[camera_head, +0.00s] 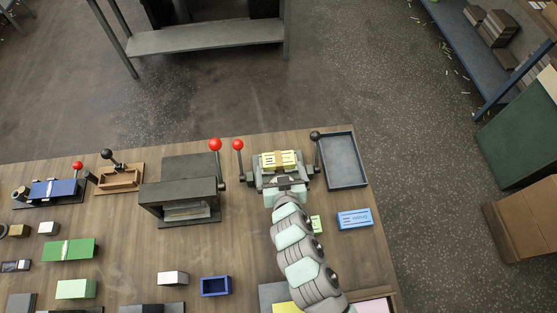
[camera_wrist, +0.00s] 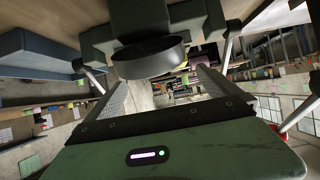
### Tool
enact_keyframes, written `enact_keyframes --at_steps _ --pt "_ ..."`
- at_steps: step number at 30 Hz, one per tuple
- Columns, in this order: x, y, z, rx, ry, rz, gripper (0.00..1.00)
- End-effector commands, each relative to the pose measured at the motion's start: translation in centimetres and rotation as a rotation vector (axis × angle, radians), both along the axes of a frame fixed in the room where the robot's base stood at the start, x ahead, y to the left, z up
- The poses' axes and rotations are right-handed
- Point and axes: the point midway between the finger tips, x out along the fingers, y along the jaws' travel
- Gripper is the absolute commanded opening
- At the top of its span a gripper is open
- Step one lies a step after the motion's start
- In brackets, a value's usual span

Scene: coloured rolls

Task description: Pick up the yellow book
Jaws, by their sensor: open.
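The yellow book (camera_head: 290,158) with a brown band lies on or in a dark press-like device (camera_head: 258,176) near the far edge of the table, in the head view. My arm reaches up to it from the near side, and its end stands just in front of the book. I cannot tell whether they touch. In the wrist view my gripper (camera_wrist: 162,90) is open, with its two grey perforated fingers apart. No book shows clearly between them. A dark rounded part hangs in front of the fingers.
Red-knobbed levers (camera_head: 238,145) and a black-knobbed lever (camera_head: 315,136) flank the device. A larger dark press (camera_head: 178,192) stands to the left, a grey tray (camera_head: 343,162) to the right. A blue box (camera_head: 354,219) lies right of my arm. The table's middle has free room.

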Motion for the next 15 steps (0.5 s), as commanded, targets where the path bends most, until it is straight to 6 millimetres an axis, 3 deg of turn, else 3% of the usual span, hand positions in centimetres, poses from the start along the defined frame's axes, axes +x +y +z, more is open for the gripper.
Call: enact_keyframes --at_steps 15 --pt "4.3 0.3 -2.7 -0.001 -0.001 0.0 1.0"
